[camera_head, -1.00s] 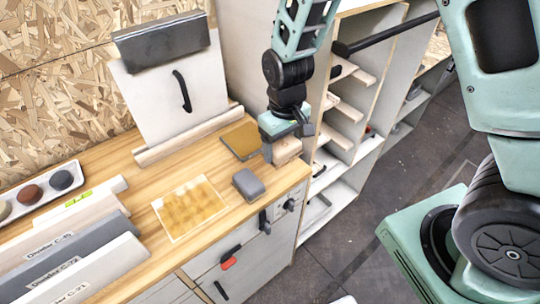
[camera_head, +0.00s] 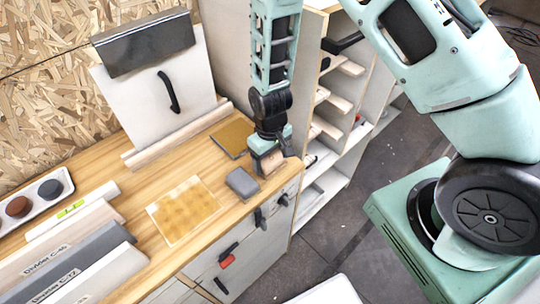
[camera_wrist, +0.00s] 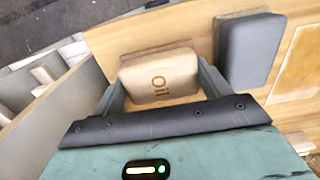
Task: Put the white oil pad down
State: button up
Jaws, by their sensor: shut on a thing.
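The oil pad (camera_wrist: 160,76) is a pale, cream-tan block with "Oil" on its face, held between the fingers in the wrist view. In the head view the pad (camera_head: 271,163) shows as a small tan block at the right end of the wooden bench top (camera_head: 192,165). My gripper (camera_wrist: 158,84) is shut on it, one finger on each side. In the head view my gripper (camera_head: 266,160) points down, low over the bench near its front right corner. I cannot tell whether the pad touches the wood.
A grey pad (camera_head: 242,183) lies just left of the held pad; it also shows in the wrist view (camera_wrist: 246,50). A yellow-brown sheet (camera_head: 184,210) and a dark-edged brown square (camera_head: 231,138) lie nearby. Open shelves (camera_head: 335,150) stand beyond the bench's right end.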

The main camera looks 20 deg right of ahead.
aim_at(270, 157)
jog(key=shift+f, duration=0.3)
jog(key=shift+f, duration=0.1)
jog(key=o, duration=0.9)
notch_tip(270, 157, up, 12)
jog(key=b, duration=0.3)
jog(key=s+a+r+n, duration=0.1)
jog(key=s+a+r, duration=0.1)
jog(key=s+r, duration=0.2)
jog(key=s+a+r+n, duration=0.1)
jog(key=s+r, duration=0.3)
jog(key=s, duration=0.5)
jog(key=s+a+r+n, duration=0.2)
jog(key=s+a+r, duration=0.1)
jog(key=s, duration=0.4)
jog(key=shift+a+r+y, duration=0.15)
jog(key=shift+r+y, duration=0.15)
jog(key=shift+r, duration=0.45)
